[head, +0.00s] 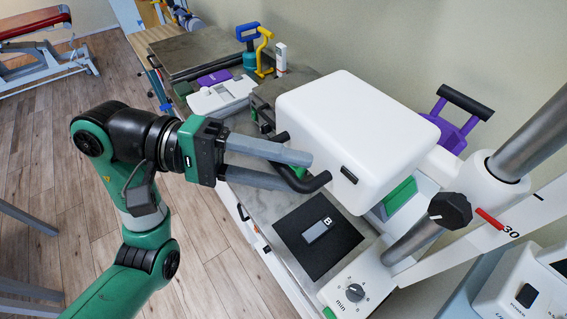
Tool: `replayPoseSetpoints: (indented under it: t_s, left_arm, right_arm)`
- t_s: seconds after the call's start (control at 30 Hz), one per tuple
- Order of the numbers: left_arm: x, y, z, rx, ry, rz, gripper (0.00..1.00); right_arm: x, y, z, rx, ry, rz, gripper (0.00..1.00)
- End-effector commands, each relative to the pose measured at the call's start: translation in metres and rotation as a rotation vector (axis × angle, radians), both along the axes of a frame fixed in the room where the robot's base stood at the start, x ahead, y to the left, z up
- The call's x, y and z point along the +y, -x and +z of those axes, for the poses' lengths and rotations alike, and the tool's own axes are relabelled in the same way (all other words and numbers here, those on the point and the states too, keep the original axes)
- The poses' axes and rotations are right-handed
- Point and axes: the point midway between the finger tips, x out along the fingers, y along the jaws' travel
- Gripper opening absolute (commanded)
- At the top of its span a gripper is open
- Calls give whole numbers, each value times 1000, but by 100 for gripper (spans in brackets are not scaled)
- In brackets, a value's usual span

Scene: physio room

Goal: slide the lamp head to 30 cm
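The white box-shaped lamp head (358,128) hangs over the bench, with a black bar handle (316,183) on its near left side. A white carriage (492,183) joins it to a grey slanted pole (540,135). A red pointer (489,219) lies close beside the number 30 on the white scale (440,258); exact alignment is hard to tell. A black knob (450,210) sits by the carriage. My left gripper (303,174) is at the handle with its two grey fingers apart. The fingers overlap the handle; I cannot tell whether they touch it. My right gripper is not in view.
Below the lamp head lies a black mat (318,238) with a small grey block marked B (317,230). A white dial box (350,290) stands at the bench front. A purple object with a black grip (457,118) is behind the lamp.

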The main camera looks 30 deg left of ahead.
Motion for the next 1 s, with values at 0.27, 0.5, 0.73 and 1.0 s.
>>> replayPoseSetpoints:
  t_s: [0.27, 0.5, 0.73, 1.0]
  left_arm:
    - [8, 3, 4, -4, 2, 0, 46]
    - [56, 19, 12, -2, 2, 5, 46]
    - [99, 34, 18, -1, 0, 3, 46]
    - [109, 39, 18, -2, 0, -1, 46]
  right_arm:
    - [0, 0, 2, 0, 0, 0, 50]
    - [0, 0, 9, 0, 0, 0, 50]
    - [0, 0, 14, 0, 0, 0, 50]
    - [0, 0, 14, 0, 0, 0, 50]
